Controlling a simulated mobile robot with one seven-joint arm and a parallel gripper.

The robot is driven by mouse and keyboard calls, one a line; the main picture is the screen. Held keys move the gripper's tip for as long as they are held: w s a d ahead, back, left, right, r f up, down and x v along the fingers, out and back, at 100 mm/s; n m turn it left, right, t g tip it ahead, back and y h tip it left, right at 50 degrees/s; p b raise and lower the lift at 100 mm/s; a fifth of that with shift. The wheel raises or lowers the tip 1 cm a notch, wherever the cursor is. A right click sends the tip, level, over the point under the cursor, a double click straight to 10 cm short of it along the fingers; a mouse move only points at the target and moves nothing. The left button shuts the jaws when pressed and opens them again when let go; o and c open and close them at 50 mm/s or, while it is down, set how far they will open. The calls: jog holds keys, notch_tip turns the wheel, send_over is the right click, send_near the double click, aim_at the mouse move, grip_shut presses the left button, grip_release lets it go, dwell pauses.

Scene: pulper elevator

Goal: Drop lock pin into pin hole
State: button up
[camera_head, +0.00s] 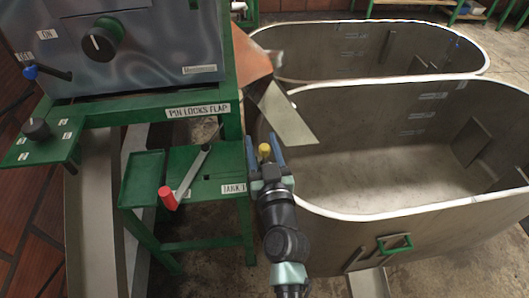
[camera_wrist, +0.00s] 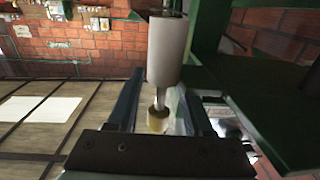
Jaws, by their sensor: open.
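The lock pin appears to be the piece with a yellow knob (camera_head: 264,150), which shows between my gripper's blue fingers in the head view. In the wrist view its knob (camera_wrist: 157,121) sits between the fingers, on a thin rod that meets a grey cylinder (camera_wrist: 164,52). My gripper (camera_head: 263,137) is open around the knob, at the right end of the green shelf. Contact with either finger cannot be told. The label "PIN LOCKS FLAP" (camera_head: 198,110) is on the green frame. A bare metal flap (camera_head: 286,116) slopes just beyond my gripper. I cannot make out the pin hole.
A lever with a red handle (camera_head: 168,198) crosses the green shelf (camera_head: 143,168) to the left. A control panel (camera_head: 130,50) stands above it. A large metal tank (camera_head: 370,150) is close on the right, with a second tank (camera_head: 380,48) behind.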

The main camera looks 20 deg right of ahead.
grip_shut()
dwell(0.3)
